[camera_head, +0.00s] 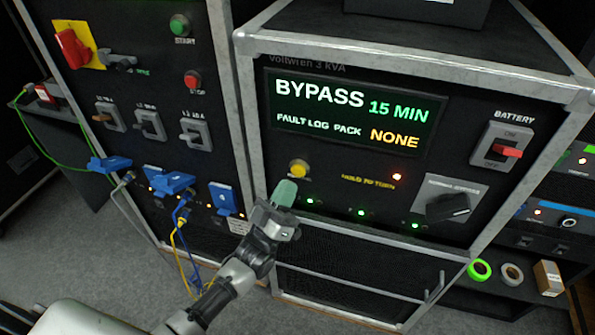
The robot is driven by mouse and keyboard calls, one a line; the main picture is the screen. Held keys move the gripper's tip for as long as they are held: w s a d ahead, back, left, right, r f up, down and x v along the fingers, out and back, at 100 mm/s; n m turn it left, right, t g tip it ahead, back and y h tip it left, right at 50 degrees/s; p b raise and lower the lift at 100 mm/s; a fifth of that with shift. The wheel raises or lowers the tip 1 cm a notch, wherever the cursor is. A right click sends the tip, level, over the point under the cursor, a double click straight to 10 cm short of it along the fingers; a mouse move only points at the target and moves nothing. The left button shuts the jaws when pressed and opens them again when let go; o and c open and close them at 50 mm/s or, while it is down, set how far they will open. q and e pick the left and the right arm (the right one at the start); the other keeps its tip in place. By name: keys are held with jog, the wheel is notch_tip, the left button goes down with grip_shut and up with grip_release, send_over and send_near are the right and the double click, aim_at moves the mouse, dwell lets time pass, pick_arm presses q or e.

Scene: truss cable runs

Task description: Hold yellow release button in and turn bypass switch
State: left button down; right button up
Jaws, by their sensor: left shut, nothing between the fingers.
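The yellow release button (298,168) sits on the black front panel of the UPS unit (458,108), below its display. The bypass switch (447,207), a black rotary knob on a grey plate, is at the panel's lower right. My left gripper (285,193) is shut and empty, its greenish fingertips just below and left of the button. A small gap shows between them in the picture; I cannot tell the depth. An orange lamp (397,176) is lit beside the words "HOLD TO TURN". My right gripper is not in view.
The display (352,112) reads "BYPASS 15 MIN" and "FAULT LOG PACK NONE". A red battery switch (508,151) is at upper right. A power rack (130,100) with breakers and blue sockets (172,181) stands at left, cables hanging. Tape rolls (479,270) lie at lower right.

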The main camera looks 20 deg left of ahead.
pick_arm(q)
jog(key=shift+s, duration=1.15)
